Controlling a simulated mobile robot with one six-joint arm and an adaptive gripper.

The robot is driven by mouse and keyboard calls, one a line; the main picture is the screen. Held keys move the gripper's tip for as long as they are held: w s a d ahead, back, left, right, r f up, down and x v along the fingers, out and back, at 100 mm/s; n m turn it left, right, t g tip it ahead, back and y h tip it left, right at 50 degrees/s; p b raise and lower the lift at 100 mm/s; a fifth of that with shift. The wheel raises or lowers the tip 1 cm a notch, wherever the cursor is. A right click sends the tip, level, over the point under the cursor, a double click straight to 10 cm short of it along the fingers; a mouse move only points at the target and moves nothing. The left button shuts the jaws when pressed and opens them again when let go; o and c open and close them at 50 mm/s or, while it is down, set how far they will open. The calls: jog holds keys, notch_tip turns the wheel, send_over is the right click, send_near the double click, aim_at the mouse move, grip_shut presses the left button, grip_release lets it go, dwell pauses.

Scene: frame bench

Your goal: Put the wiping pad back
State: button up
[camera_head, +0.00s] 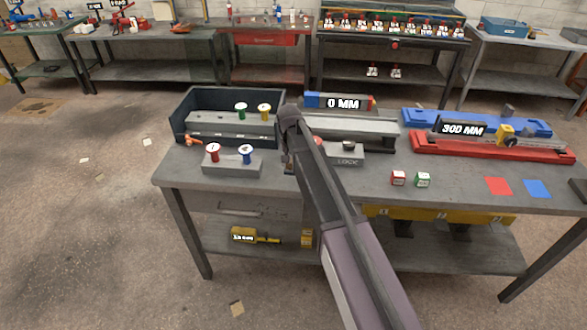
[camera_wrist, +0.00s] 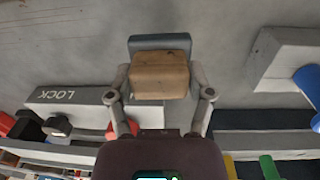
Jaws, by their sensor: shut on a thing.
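The wiping pad (camera_wrist: 160,75), a brown block with a blue-grey layer along one edge, sits between my fingers in the wrist view. My gripper (camera_wrist: 160,88) is shut on it, one finger at each side. In the head view my gripper (camera_head: 287,160) is over the bench, between the peg block and the LOCK block. The arm hides most of the pad there. I cannot tell whether the pad touches the bench top.
The peg block (camera_head: 232,165) with red and blue pegs stands left of my gripper, the LOCK block (camera_head: 343,160) right. Behind is a dark tray (camera_head: 181,124) with green and yellow pegs. Red and white (camera_head: 398,178) and green and white (camera_head: 422,180) cubes lie right. The front bench top is mostly bare.

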jog(key=shift+w, duration=0.6)
notch_tip(320, 180, down, 4)
jog(key=b, duration=0.3)
jog(key=shift+d+r+b, duration=0.1)
jog(key=shift+r+b, duration=0.05)
jog(key=shift+b, duration=0.2)
jog(key=o, duration=1.2)
jog(key=r+p, duration=1.2)
jog(key=shift+a, duration=0.35)
